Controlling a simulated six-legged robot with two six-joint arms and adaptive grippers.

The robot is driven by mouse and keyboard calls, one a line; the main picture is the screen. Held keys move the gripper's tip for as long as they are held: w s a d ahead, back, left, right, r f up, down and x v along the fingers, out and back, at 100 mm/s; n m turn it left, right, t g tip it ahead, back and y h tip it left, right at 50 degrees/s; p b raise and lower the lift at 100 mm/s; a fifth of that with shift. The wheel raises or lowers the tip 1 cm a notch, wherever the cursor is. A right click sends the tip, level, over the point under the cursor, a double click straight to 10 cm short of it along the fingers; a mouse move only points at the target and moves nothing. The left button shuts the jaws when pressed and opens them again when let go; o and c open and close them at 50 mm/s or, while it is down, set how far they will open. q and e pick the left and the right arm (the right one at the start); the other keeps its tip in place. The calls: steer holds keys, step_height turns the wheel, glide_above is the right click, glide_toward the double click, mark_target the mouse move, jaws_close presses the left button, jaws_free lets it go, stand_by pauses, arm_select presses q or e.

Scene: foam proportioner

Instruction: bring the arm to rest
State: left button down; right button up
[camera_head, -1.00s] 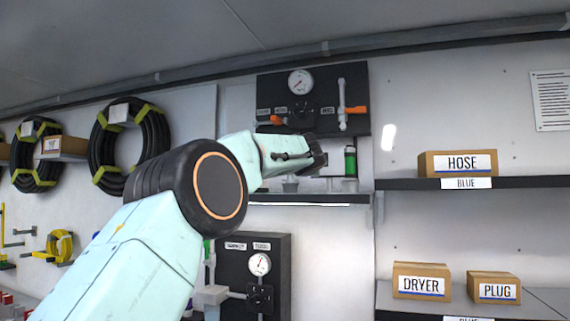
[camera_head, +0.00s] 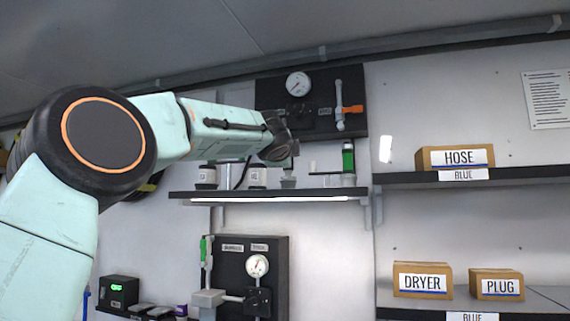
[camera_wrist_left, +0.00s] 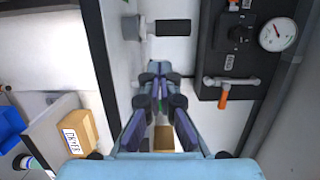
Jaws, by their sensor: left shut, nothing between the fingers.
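My left arm comes in from the left in the head view. Its gripper (camera_head: 280,148) is at the far end, in front of the upper black gauge panel (camera_head: 311,104) and above the lit shelf (camera_head: 270,194). The finger details are hard to see there. In the wrist view the left gripper (camera_wrist_left: 159,68) has its fingertips together with nothing between them. The gauge panel and its orange-handled valve (camera_wrist_left: 223,98) lie to the right of the fingers. My right gripper is not in view.
Small jars (camera_head: 257,176) and a green-topped item (camera_head: 348,157) stand on the shelf near the gripper. A lower gauge panel (camera_head: 256,274) is below. Boxes marked HOSE (camera_head: 455,157), DRYER (camera_head: 422,281) and PLUG (camera_head: 496,284) sit on shelves at right.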

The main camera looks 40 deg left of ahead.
arm_select(q)
steer(key=w+d+f+n+h+b, duration=0.1)
steer(key=w+d+f+h, duration=0.3)
steer(key=d+f, duration=0.5)
steer(key=w+d+f+n+h, duration=0.1)
steer(key=w+d+f+h, duration=0.1)
steer(key=d+f+h, duration=0.6)
steer(key=s+d+f+n+g+b, duration=0.1)
steer(key=s+d+f+n, duration=0.15)
steer(key=f, duration=0.85)
steer(key=s+d+f+n+g+b, duration=0.1)
steer(key=d+f, duration=0.2)
steer(key=f, duration=0.8)
steer(key=s+d+f+n+g+b, duration=0.1)
steer(key=d+f, duration=0.2)
steer(key=f, duration=0.8)
steer(key=s+d+f+n+g+y+b, duration=0.1)
steer(key=s+f+n+g+b, duration=0.2)
steer(key=s+f, duration=1.25)
steer(key=s+d+f+n+g+y+b, duration=0.1)
steer(key=s+f+n+g+b, duration=0.2)
steer(key=s+f, duration=1.2)
steer(key=s+f+g+b, duration=0.1)
steer(key=s+f+g, duration=0.5)
steer(key=s+f, duration=0.7)
steer(key=s, duration=0.4)
steer(key=shift+a+f+y+b, duration=0.15)
steer(key=shift+f+y+b, duration=0.15)
steer(key=shift+b, duration=0.1)
